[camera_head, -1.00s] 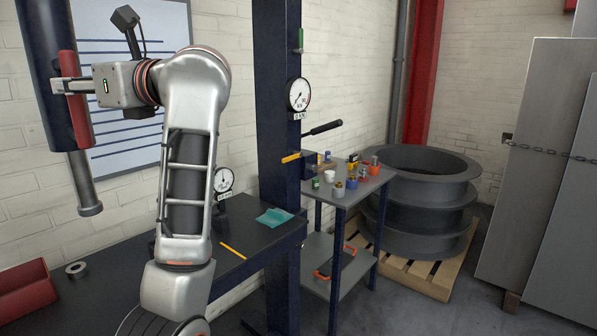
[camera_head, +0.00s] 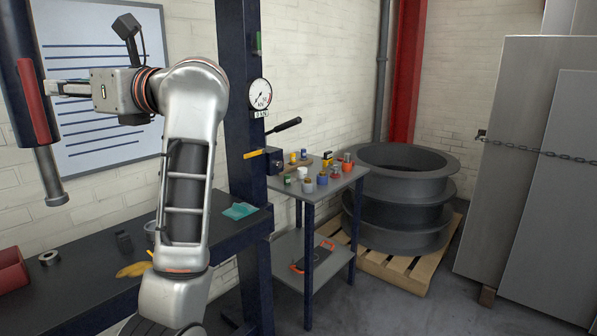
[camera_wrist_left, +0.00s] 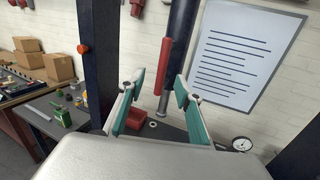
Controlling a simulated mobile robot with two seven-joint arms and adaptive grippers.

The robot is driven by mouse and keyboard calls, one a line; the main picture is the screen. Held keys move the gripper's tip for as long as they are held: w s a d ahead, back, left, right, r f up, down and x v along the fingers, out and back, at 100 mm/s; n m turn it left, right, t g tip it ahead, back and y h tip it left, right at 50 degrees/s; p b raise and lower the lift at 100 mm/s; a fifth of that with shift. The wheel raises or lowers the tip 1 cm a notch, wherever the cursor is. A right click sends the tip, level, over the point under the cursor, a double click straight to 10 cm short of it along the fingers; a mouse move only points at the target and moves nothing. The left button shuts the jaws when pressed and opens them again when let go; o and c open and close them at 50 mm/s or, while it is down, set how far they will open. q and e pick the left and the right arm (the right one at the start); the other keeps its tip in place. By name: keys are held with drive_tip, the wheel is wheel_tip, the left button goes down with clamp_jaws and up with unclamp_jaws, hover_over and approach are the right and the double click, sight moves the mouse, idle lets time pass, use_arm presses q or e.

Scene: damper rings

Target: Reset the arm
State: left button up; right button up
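My left arm rises in the middle left of the head view, and its gripper (camera_head: 52,89) points left, level with the red bar (camera_head: 37,100) on the dark press ram (camera_head: 20,75). In the left wrist view the gripper (camera_wrist_left: 157,92) is open, with its two teal-padded fingers wide apart and nothing between them. The ram (camera_wrist_left: 183,35) and red bar (camera_wrist_left: 163,67) show beyond the fingers there. My right gripper is in neither view.
A dark bench (camera_head: 85,300) carries a red bin (camera_head: 12,270), a metal ring (camera_head: 49,258) and a teal cloth (camera_head: 240,210). A blue press post (camera_head: 238,130) stands right of my arm. Beyond are a small cart (camera_head: 325,188), grey rings (camera_head: 400,225) on a pallet (camera_head: 410,275) and chained panels (camera_head: 515,150).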

use_arm(q)
wheel_tip(320, 180, down, 5)
drive_tip(key=a+m+g+y, duration=0.2)
drive_tip(key=a+y, duration=0.1)
drive_tip(key=d+f+n+t+h, duration=0.65)
drive_tip(key=f+n, duration=0.35)
drive_tip(key=f, duration=0.2)
drive_tip(key=w+d+f+n+t+h, duration=0.1)
drive_tip(key=d+f+n+t+h, duration=0.45)
drive_tip(key=f+n+h, duration=0.4)
drive_tip(key=d+f+n+t+h, duration=0.5)
drive_tip(key=d+f+n+t, duration=0.15)
drive_tip(key=f+n, duration=0.55)
drive_tip(key=s+d+f+m+g+h, duration=0.1)
drive_tip(key=s+f+m+g+h, duration=0.2)
drive_tip(key=f, duration=0.8)
drive_tip(key=s+d+f+m+g, duration=0.1)
drive_tip(key=s+f+m+g, duration=0.35)
drive_tip(key=f, duration=0.65)
drive_tip(key=s+a+f+m+g+y, duration=0.1)
drive_tip(key=s+f+m+g, duration=0.3)
drive_tip(key=s+f, duration=1.2)
drive_tip(key=shift+s+a+g, duration=0.3)
drive_tip(key=shift+s+g, duration=0.05)
drive_tip(key=shift+g, duration=0.05)
